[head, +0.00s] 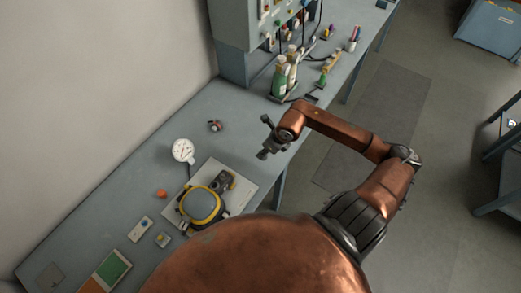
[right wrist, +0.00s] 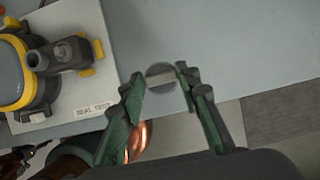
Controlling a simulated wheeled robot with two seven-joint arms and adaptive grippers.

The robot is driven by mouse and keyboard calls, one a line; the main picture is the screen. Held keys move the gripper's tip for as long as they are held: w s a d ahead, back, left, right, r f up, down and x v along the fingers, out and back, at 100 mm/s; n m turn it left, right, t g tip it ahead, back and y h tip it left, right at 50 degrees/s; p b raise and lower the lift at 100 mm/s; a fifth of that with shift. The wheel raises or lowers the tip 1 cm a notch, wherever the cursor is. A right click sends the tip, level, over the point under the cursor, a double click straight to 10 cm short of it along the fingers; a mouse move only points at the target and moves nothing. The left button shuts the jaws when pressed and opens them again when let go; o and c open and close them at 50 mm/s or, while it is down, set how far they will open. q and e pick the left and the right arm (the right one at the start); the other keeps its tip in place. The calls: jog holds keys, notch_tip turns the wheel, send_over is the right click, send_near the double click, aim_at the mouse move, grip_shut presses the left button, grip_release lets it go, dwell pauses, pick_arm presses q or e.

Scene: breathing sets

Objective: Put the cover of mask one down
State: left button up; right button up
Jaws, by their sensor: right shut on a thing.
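The mask (head: 201,205), grey with a yellow rim, lies on a white board (head: 240,196). The board shows in the right wrist view (right wrist: 92,112) with a label that seems to read "SEAL TEST". The mask's dark connector (right wrist: 62,54) points toward my right gripper. My right gripper (head: 267,139) is right of the board, above the bench near its front edge. In the right wrist view it (right wrist: 160,75) is shut on a small round grey cover (right wrist: 161,84) with a pale bar across it. My left gripper is not in view.
A white round gauge (head: 183,150), a small part (head: 215,126) and an orange piece (head: 161,193) lie on the bench (head: 115,165). Green bottles (head: 279,80) stand further back by a grey cabinet (head: 235,25).

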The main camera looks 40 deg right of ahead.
jog(key=w+f, duration=0.1)
jog(key=f, duration=0.1)
jog(key=w+d+f, duration=0.1)
jog(key=w+f, duration=0.1)
jog(key=w+d+f+p, duration=0.1)
jog(key=w+f, duration=0.1)
jog(key=shift+w+d+f, duration=0.15)
jog(key=shift+d+f, duration=0.05)
jog(key=shift+d, duration=0.05)
notch_tip(320, 180, down, 2)
jog(key=shift+f+p, duration=0.15)
jog(key=shift+p, duration=0.25)
jog(key=shift+f, duration=0.35)
jog(key=o, duration=0.8)
jog(key=shift+o, duration=0.3)
jog(key=shift+r, duration=0.1)
jog(key=b+v, duration=0.1)
jog(key=v, duration=1.1)
jog(key=shift+b, duration=0.4)
